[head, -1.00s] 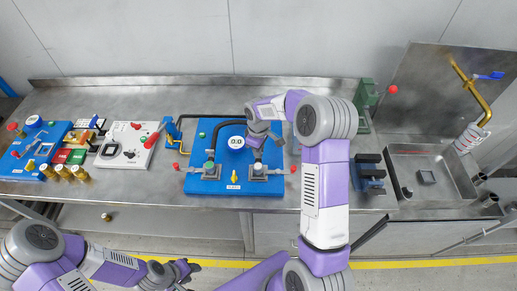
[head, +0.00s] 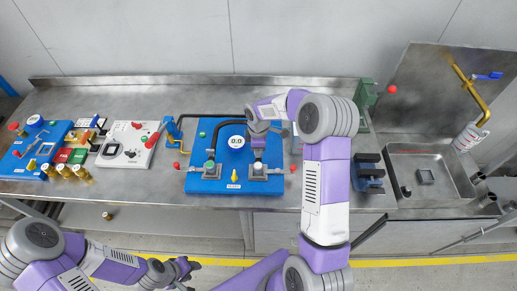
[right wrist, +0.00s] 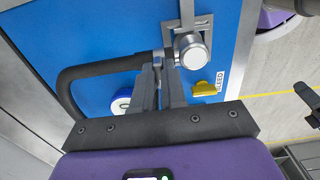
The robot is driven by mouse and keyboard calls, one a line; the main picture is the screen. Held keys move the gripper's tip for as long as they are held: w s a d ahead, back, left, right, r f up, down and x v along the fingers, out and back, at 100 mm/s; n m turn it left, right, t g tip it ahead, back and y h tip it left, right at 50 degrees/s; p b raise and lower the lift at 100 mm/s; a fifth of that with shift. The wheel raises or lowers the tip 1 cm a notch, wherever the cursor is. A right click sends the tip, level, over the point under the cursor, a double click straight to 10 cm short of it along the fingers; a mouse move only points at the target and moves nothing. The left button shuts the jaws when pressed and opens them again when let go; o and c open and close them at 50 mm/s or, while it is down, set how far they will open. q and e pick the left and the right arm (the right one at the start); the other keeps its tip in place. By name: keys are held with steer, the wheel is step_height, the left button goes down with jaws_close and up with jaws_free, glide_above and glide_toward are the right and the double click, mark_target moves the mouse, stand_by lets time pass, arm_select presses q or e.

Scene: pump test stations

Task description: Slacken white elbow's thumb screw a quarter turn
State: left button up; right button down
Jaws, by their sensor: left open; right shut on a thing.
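On the blue pump plate (head: 213,183), a fitting with a whitish round end (right wrist: 191,51) shows in the right wrist view, with a black hose (right wrist: 85,78) running up to it. My right gripper (head: 258,137) is over the right-hand fitting of that plate. In the right wrist view its fingertips (right wrist: 164,68) are shut on a small part beside the whitish end, probably the thumb screw; the fingers mostly hide it. My left gripper (head: 186,268) is open and empty, low in front of the bench and away from the plate.
A white panel (head: 128,143) lies to the left, and a sink (head: 430,172) is to the right.

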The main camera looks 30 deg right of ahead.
steer(key=c, duration=1.2)
jaws_free()
step_height(320, 180, up, 8)
steer(key=shift+f, duration=0.2)
steer(key=shift+f, duration=0.1)
